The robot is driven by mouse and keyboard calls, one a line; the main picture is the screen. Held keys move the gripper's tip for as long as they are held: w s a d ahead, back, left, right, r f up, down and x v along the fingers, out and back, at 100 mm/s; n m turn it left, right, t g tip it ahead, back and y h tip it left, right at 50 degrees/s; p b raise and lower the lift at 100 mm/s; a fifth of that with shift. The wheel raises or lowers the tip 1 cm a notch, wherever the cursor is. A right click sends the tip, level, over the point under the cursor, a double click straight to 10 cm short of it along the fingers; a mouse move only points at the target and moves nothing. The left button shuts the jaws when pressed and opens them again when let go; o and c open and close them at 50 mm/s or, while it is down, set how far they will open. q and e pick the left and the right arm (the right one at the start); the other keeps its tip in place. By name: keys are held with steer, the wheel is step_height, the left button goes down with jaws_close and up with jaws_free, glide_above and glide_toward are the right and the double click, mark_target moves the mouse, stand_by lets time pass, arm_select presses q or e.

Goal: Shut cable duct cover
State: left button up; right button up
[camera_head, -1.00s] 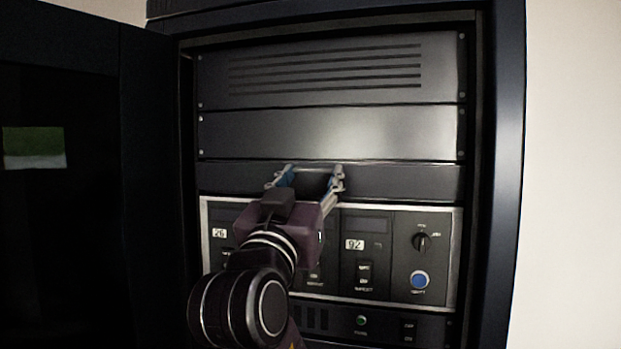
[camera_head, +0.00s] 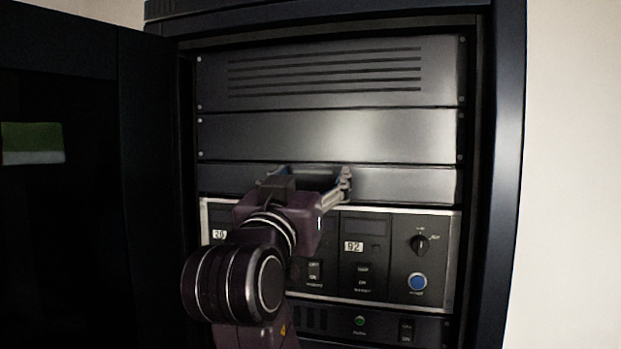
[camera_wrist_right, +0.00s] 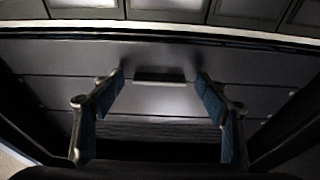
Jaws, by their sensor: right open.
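The cable duct cover appears to be the narrow dark strip (camera_head: 408,184) between the blank panel and the control panel. It looks roughly flush with the rack face. In the right wrist view, where the rack appears upside down, the strip (camera_wrist_right: 60,58) runs across below the pale frame edge. A small dark bar (camera_wrist_right: 165,77) sits at its lower edge there. My right gripper (camera_head: 310,174) is in front of the strip, fingers spread and empty. In the wrist view its blue-padded fingers (camera_wrist_right: 160,88) stand either side of the bar, apart from it. My left gripper is out of view.
The control panel (camera_head: 387,224), with switches, a knob (camera_head: 420,243) and a blue button (camera_head: 418,281), lies just below the strip. The blank panel (camera_head: 330,135) and slotted panel (camera_head: 435,68) are above. An open dark door (camera_head: 150,180) stands at left.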

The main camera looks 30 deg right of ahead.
steer(key=v, duration=1.2)
steer(key=shift+a, duration=0.1)
